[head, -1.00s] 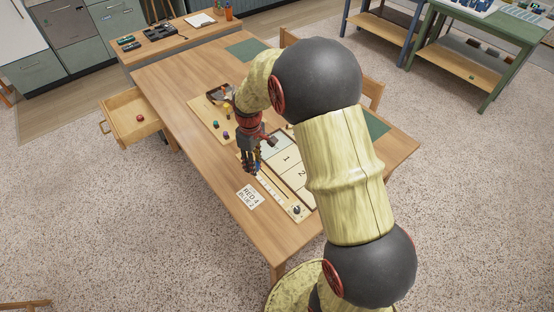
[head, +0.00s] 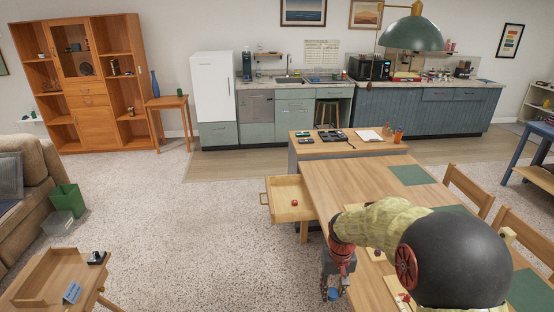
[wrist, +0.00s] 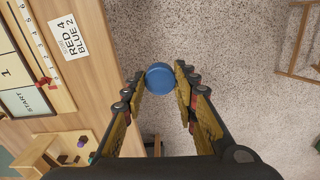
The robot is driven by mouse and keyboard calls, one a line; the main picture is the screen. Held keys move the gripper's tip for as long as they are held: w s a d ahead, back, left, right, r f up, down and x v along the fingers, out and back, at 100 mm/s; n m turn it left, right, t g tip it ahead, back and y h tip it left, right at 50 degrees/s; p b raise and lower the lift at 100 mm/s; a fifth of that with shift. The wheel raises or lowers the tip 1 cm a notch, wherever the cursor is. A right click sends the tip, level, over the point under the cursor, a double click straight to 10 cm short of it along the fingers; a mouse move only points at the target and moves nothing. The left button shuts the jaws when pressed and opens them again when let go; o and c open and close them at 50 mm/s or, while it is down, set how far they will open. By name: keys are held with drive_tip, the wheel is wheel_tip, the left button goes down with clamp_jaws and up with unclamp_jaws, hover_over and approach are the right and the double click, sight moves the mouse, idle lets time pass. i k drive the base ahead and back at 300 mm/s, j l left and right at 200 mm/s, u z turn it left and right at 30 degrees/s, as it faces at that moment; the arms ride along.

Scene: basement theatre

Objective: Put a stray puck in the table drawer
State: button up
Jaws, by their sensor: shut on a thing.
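My gripper (head: 332,288) is shut on a blue puck (wrist: 159,77). In the wrist view the puck sits between the two fingertips, with carpet behind it. The puck also shows at the bottom of the head view (head: 333,295), beside the table's left edge. The table drawer (head: 284,187) is pulled open on the left side of the wooden table (head: 330,181), farther back than my gripper. A red puck (head: 295,202) lies inside it. My arm hides much of the game board in the head view; part of the board (wrist: 22,72) shows in the wrist view.
A score card (wrist: 68,36) lies on the table near its edge. Several small pieces lie in a wooden tray (wrist: 55,150). Chairs (head: 470,190) stand at the table's right. A small tray table (head: 45,285) stands at lower left. Carpet left of the drawer is clear.

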sight(292, 195)
drive_tip(key=i+j, duration=0.25)
drive_tip(key=j, duration=0.15)
drive_tip(key=i+j+z, duration=0.1)
drive_tip(key=i+j, duration=0.4)
drive_tip(key=j, duration=0.25)
drive_tip(key=i+j+z, duration=0.1)
drive_tip(key=i+j, duration=0.15)
drive_tip(key=j, duration=0.15)
drive_tip(key=i+j, duration=0.15)
drive_tip(key=i, duration=0.35)
drive_tip(key=i+j+z, duration=0.1)
drive_tip(key=i, duration=0.4)
drive_tip(key=i+j, duration=0.25)
drive_tip(key=i, duration=0.3)
drive_tip(key=i+j+z, duration=0.1)
drive_tip(key=i, duration=0.4)
drive_tip(key=i+j, duration=0.35)
drive_tip(key=i, duration=0.15)
